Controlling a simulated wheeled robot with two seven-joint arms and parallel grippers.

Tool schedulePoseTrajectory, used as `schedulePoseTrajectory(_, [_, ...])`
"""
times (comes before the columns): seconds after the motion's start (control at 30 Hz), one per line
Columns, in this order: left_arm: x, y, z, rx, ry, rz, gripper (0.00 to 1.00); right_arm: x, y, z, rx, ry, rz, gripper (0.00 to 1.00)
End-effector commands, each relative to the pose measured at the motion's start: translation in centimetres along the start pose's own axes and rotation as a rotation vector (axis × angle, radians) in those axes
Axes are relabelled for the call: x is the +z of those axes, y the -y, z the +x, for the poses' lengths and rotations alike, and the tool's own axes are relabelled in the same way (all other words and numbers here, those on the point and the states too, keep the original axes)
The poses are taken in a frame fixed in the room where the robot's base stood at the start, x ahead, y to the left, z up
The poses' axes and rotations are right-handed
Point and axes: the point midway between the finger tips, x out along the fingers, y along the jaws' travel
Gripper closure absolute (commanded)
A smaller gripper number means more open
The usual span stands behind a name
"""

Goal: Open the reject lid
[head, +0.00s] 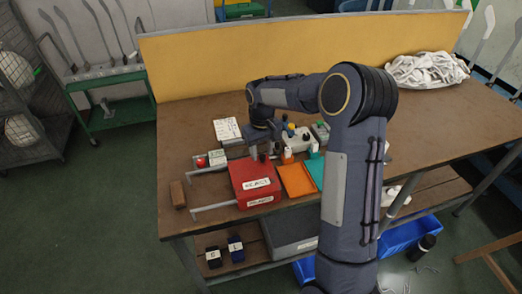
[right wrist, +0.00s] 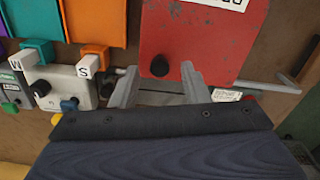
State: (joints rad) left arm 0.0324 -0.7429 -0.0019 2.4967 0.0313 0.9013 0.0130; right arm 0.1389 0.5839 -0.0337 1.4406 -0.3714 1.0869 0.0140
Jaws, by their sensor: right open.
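The red reject box (head: 255,182) sits near the table's front left edge, its lid lying closed on top with a white label. In the right wrist view the red lid (right wrist: 205,40) fills the upper middle, and a black knob (right wrist: 160,66) stands near its edge. My right gripper (right wrist: 159,78) is open, with one finger on each side of the knob and visible gaps between. In the head view my right gripper (head: 262,150) is over the back part of the red box, partly hidden by its own wrist. My left gripper is not in view.
Orange (head: 296,181) and teal (head: 316,170) bins stand right of the red box. A grey device (right wrist: 65,85) with knobs lies behind them. Metal bars (head: 213,208) stick out to the left, near a brown block (head: 178,194). White socks (head: 427,69) are piled at the back right.

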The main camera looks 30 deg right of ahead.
Motion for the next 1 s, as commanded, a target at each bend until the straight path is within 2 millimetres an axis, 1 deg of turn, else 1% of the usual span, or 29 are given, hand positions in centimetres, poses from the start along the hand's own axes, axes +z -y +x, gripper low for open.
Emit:
schedulePoseTrajectory(0.1, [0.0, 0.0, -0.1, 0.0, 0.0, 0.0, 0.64, 0.0, 0.0, 0.6, 0.0, 0.001, 0.0, 0.59])
schedulePoseTrajectory(0.33, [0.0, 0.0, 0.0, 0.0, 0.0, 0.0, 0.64, 0.0, 0.0, 0.7, 0.0, 0.0, 0.0, 0.59])
schedulePoseTrajectory(0.37, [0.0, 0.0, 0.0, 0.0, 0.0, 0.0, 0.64, 0.0, 0.0, 0.6, 0.0, 0.0, 0.0, 0.61])
schedulePoseTrajectory(0.6, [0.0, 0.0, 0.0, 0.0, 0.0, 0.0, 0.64, 0.0, 0.0, 0.6, -0.001, 0.0, 0.0, 0.93])
schedulePoseTrajectory(0.67, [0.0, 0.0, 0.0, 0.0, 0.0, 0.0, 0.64, 0.0, 0.0, 0.6, -0.001, 0.0, 0.0, 1.0])
schedulePoseTrajectory(0.9, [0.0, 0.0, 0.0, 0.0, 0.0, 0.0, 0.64, 0.0, 0.1, 0.6, -0.001, 0.0, 0.0, 1.0])
schedulePoseTrajectory(0.97, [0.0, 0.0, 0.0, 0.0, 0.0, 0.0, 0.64, -0.1, 0.6, 0.6, -0.001, 0.0, -0.002, 1.0])
schedulePoseTrajectory(1.0, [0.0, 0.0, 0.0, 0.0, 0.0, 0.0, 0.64, -0.3, 1.2, 0.6, -0.001, 0.0, -0.003, 1.0])
